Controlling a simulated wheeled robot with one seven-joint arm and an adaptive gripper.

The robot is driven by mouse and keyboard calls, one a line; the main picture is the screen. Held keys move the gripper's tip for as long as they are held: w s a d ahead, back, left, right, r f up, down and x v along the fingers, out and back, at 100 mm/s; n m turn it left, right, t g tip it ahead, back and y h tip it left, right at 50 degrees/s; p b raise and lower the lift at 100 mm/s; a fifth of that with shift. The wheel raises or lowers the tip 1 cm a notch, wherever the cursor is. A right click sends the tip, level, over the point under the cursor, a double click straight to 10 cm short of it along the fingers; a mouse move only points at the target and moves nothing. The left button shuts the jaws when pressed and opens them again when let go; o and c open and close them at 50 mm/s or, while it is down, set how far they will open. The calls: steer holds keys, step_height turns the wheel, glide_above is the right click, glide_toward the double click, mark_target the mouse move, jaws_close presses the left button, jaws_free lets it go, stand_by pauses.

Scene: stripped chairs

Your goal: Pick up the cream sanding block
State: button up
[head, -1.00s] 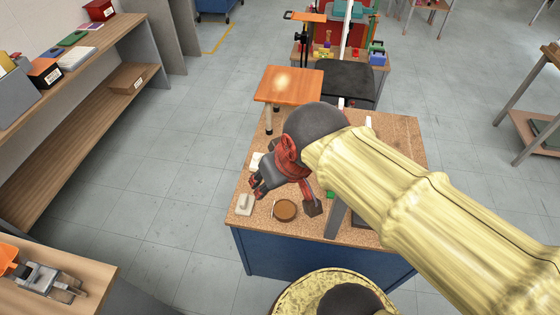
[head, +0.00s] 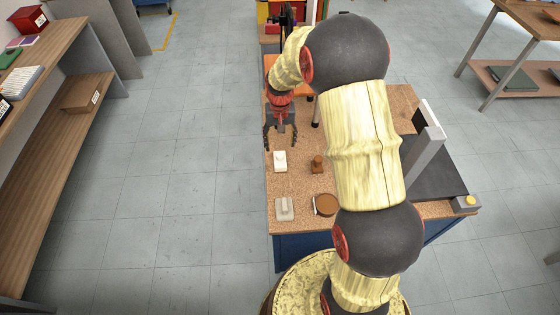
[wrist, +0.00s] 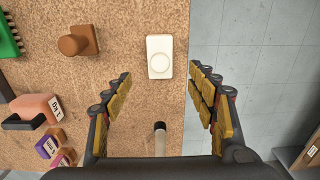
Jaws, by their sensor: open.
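The cream sanding block (head: 280,161), a pale rounded block with a round knob on top, lies on the cork-topped bench near its left edge. In the wrist view the block (wrist: 160,44) lies flat and fully visible, just beyond the fingertips and roughly centred between them. My gripper (head: 281,143) is open and empty, on the far side of the block in the head view, with fingers pointing down. In the wrist view my gripper (wrist: 160,84) shows both padded fingers spread wide. The block is apart from both fingers.
A brown knobbed piece (head: 317,164) stands right of the block. A greyish block with a handle (head: 285,209) and a round brown dish (head: 325,205) lie nearer. A dark-tipped pale rod (wrist: 160,138) shows between the fingers. Bare cork (head: 300,184) lies between these things.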

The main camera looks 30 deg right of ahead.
mark_target(280, 154)
step_height(280, 154, down, 9)
steer(key=b, duration=0.3)
steer(key=shift+r+b, duration=0.15)
steer(key=shift+b, duration=0.2)
steer(key=shift+r, duration=0.1)
steer(key=shift+c, duration=1.2)
steer(key=c, duration=1.1)
step_height(280, 154, up, 10)
steer(key=p, duration=0.4)
